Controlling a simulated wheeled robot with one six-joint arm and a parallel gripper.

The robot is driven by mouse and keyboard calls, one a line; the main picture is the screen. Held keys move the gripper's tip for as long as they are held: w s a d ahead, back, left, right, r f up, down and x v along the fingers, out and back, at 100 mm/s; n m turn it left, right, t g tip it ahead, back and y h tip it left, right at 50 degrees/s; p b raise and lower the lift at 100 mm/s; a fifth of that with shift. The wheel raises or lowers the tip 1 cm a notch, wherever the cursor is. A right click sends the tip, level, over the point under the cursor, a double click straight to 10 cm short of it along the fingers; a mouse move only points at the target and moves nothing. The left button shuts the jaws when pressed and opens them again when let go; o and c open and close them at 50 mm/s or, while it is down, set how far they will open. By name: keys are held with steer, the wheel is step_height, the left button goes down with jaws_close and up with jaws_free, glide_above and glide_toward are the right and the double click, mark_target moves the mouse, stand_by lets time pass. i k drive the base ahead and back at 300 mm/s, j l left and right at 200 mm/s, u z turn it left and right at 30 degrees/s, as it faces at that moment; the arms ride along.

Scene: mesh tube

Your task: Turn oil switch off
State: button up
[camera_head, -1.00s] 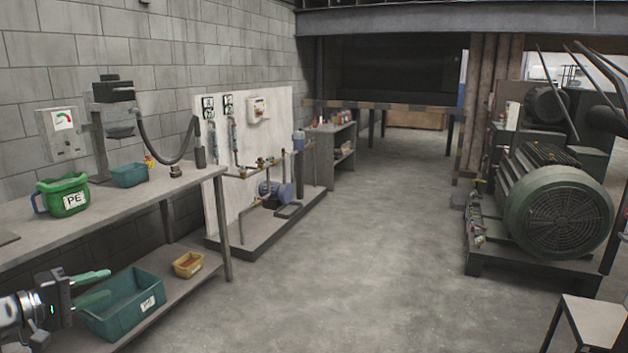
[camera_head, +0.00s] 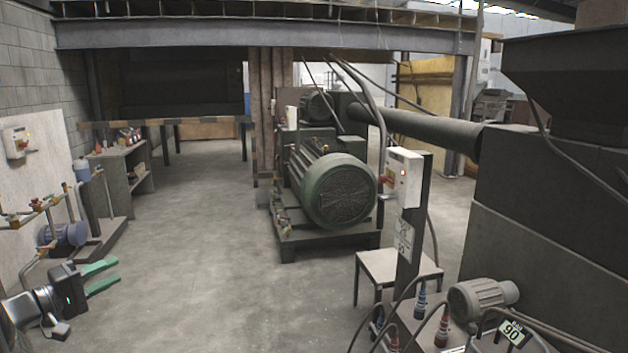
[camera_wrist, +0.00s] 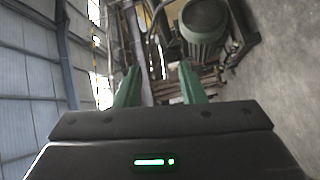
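Two switch boxes show in the head view, and I cannot tell which is the oil switch. One is a white box with a red switch (camera_head: 402,178) on a dark post at the right, above a small table. In the wrist view my gripper (camera_wrist: 159,68) is also open with nothing between the fingers.
A large green motor (camera_head: 340,190) stands on a dark base mid-room. A small table (camera_head: 398,265) stands before the post. Cables, a small grey motor (camera_head: 482,297) and dark machinery (camera_head: 560,215) fill the right. The concrete floor (camera_head: 210,220) at centre-left is clear.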

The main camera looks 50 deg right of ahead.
mark_target(383, 179)
steer(key=i+l+z, duration=0.25)
steer(key=l+z, duration=0.25)
steer(key=i+l+z, duration=0.45)
steer(key=l, duration=0.2)
steer(key=i+l+z, duration=0.35)
steer(key=z, duration=0.15)
steer(key=i+l, duration=0.45)
steer(key=i, duration=0.15)
